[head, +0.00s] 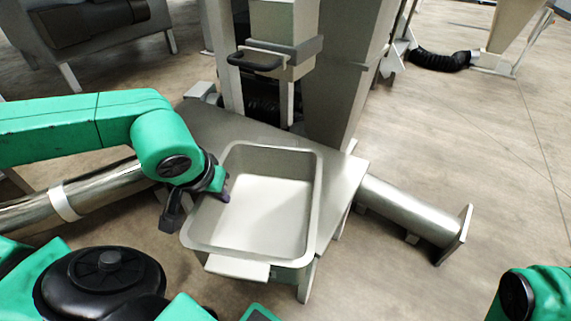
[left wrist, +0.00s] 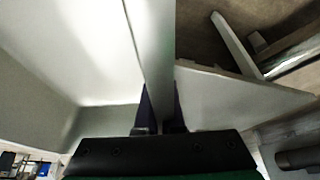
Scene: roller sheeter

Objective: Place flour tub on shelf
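The flour tub (head: 268,215) is a pale, open, rectangular metal tub, empty as far as I see. It appears upright over the low grey metal shelf (head: 343,180) at the machine's foot; I cannot tell whether its base rests there. My left gripper (head: 222,190) is at the tub's left rim. In the left wrist view the tub wall (left wrist: 151,50) runs between the two dark fingers (left wrist: 162,108), which sit close against both sides, so it appears shut on the rim. My right gripper is out of view.
The grey machine column (head: 345,65) with a dark handle (head: 256,62) rises behind the tub. A metal cylinder leg (head: 415,212) extends right, ending in a plate. A black hose (head: 440,60) lies farther back.

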